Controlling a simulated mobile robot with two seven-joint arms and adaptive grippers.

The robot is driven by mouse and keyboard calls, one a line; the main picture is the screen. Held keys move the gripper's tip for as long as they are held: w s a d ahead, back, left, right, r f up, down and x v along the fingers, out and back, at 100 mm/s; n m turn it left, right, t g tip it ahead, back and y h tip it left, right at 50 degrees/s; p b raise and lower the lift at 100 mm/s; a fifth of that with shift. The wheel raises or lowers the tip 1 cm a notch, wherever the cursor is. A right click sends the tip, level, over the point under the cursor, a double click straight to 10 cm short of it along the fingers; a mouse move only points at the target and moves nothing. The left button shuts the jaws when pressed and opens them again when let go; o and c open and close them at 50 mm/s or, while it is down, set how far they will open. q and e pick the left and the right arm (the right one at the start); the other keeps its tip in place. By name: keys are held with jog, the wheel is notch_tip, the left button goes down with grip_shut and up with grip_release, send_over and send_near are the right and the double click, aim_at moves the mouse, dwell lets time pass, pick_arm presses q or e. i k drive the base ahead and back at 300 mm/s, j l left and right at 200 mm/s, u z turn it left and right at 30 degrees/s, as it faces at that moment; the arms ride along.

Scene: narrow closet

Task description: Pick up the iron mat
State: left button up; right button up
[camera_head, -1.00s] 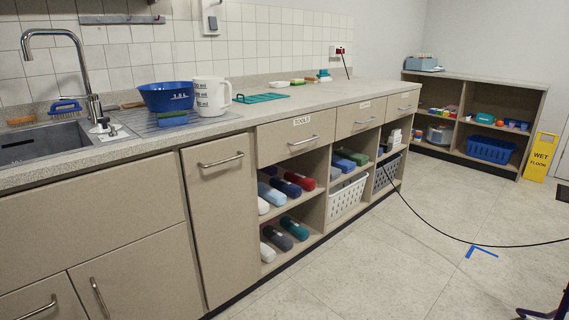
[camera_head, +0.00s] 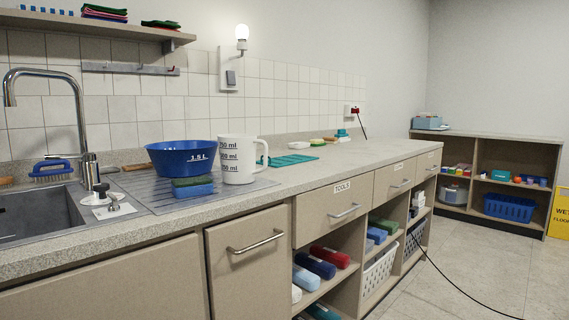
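A flat teal mat (camera_head: 292,160) lies on the countertop, behind and to the right of the white measuring jug (camera_head: 238,160). It may be the iron mat, but I cannot tell for sure. The jug hides part of the area to its left. Neither of my grippers shows in the head view.
A blue bowl (camera_head: 182,157) and stacked sponges (camera_head: 193,188) stand by the sink (camera_head: 38,212). Small items lie farther back on the counter (camera_head: 345,158). A black cable (camera_head: 455,285) hangs to the floor. A low shelf unit (camera_head: 500,150) and yellow sign (camera_head: 560,214) stand far right.

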aim_at(279, 162)
jog(key=i+l+u, duration=0.2)
jog(key=l+u, duration=0.2)
jog(key=l, duration=0.15)
jog(key=i+l+u, duration=0.2)
jog(key=l, duration=0.15)
jog(key=l+u, duration=0.15)
jog(key=l, duration=0.2)
